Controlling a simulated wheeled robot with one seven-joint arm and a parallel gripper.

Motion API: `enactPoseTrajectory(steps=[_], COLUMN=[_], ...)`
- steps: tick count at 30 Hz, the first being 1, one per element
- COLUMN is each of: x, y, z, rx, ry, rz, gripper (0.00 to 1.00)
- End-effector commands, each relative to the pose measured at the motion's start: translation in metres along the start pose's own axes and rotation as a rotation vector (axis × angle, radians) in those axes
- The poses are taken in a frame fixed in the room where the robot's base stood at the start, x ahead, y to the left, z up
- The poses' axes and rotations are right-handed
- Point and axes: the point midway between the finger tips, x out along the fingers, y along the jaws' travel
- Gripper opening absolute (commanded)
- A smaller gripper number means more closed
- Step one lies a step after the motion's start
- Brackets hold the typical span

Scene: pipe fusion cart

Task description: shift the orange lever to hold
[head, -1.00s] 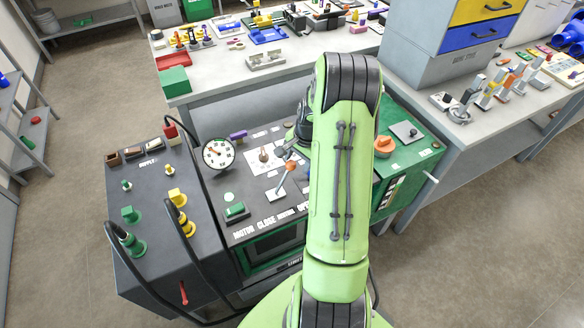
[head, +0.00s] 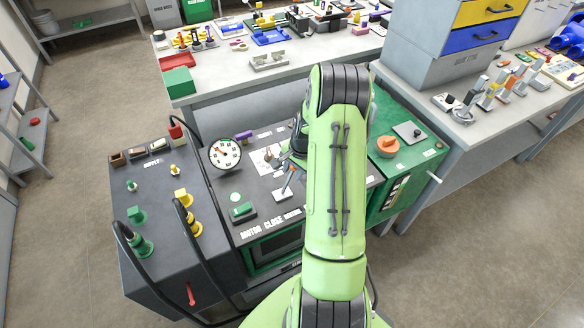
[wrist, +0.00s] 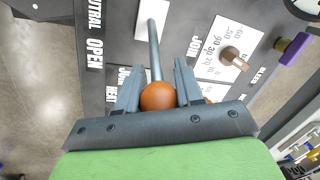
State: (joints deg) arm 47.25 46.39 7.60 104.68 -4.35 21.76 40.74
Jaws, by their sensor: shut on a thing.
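The orange lever (head: 288,182) rises from a light base plate on the dark panel, a little above the CLOSE, NEUTRAL and OPEN lettering. It leans slightly right in the head view, and its knob is partly hidden there by my gripper (head: 293,160). In the wrist view the orange ball knob (wrist: 158,98) sits between the two fingers of my gripper (wrist: 158,86), which is shut on it. The grey stem runs from the knob to the plate (wrist: 150,20). I cannot make out a HOLD label.
A round gauge (head: 225,153) and a green switch (head: 243,210) stand left of the lever. A green box (head: 425,160) with an orange knob (head: 388,146) is right of my arm. A grey cabinet (head: 165,250) with cables and valves stands left. A purple handle (wrist: 292,48) shows in the wrist view.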

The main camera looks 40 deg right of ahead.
Motion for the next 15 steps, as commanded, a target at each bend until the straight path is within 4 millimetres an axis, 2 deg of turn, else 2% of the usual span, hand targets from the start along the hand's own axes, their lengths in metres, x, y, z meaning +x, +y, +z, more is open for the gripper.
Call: enactPoseTrajectory(steps=[1, 9, 15], x=[-0.003, -0.005, -0.005], y=[0.0, 0.003, -0.004], z=[-0.005, -0.008, 0.004], rx=[0.005, 0.01, -0.016], ry=[0.015, 0.023, 0.113], rz=[-0.002, 0.003, 0.045], gripper=[0.0, 0.0, 0.0])
